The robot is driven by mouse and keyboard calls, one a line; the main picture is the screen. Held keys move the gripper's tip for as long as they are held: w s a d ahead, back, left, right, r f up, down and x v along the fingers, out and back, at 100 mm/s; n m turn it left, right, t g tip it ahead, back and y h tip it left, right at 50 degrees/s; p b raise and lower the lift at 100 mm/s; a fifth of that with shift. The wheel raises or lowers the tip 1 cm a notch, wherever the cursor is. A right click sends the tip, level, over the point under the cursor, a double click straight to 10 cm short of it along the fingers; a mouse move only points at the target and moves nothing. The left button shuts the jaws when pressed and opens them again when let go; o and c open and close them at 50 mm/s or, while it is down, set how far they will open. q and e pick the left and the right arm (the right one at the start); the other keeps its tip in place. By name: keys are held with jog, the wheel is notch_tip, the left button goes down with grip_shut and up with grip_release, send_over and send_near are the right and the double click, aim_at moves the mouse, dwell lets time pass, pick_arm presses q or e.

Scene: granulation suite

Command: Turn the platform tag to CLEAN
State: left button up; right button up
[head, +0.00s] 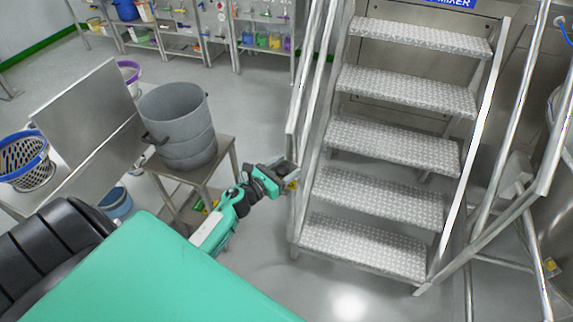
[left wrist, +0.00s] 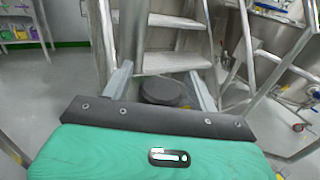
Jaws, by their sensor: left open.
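A small yellow patch (head: 292,185) shows at the left stair rail, right beside my left gripper (head: 287,172) in the head view. It may be the platform tag, but it is too small and too covered to read. In the left wrist view, my left gripper (left wrist: 161,78) has its two grey fingers spread apart. A dark round disc (left wrist: 162,92) shows between them; I cannot tell whether it is part of the tag. No CLEAN lettering is legible. My right gripper is not in view.
Metal stairs (head: 392,137) with rails rise beside my left gripper. A grey bin (head: 178,125) stands on a steel stand to the left, near a blue basket (head: 24,158). Shelves (head: 262,42) stand at the back. The floor before them is clear.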

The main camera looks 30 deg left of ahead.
pick_arm(q)
jog(key=shift+w+d, duration=0.1)
jog(key=shift+w, duration=0.2)
jog(key=c, duration=1)
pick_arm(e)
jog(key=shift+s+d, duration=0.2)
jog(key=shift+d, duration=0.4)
